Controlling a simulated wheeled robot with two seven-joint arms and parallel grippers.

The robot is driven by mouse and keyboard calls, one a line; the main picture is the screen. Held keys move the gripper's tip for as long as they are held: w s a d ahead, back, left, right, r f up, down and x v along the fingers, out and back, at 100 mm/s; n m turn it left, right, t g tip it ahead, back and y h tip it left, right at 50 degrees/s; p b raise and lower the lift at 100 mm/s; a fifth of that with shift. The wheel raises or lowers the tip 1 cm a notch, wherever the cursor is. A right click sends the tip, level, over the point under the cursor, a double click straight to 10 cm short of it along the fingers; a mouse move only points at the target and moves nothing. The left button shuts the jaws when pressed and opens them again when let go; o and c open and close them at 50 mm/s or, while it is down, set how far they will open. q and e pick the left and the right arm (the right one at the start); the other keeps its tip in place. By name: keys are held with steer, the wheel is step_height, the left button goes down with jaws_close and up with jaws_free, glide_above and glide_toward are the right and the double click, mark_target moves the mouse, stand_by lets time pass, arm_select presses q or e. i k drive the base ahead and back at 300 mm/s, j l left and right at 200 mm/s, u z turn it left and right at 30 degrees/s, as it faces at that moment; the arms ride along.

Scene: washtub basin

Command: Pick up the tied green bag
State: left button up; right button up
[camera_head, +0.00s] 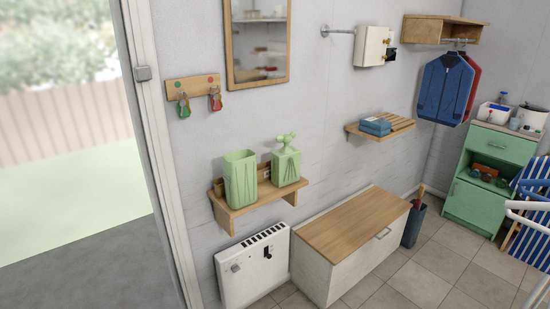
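The tied green bag (286,166) stands upright on a wooden wall shelf (236,211), at its right end. It is pale green, with a knotted tuft on top. A taller pale green open-topped container or bag (241,180) stands to its left on the same shelf, with a narrow gap between them. Neither of my grippers shows in the head view.
A white heater-like box (253,268) is below the shelf. A wooden-topped white bench (352,228) stands to its right. A mirror (257,43) hangs above. A green cabinet (475,205) and blue-striped fabric (527,240) are at right. Tiled floor (415,286) is clear in front.

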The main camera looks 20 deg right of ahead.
mark_target(285, 162)
steer(key=i+l+z, duration=0.1)
steer(key=i+l, duration=0.2)
steer(key=i+l+z, duration=0.1)
steer(key=i+l, duration=0.15)
steer(key=i, duration=0.3)
steer(key=i+l+z, duration=0.1)
steer(key=i, duration=0.3)
steer(key=i+l+z, duration=0.1)
steer(key=i+l, duration=0.2)
steer(key=i, duration=0.15)
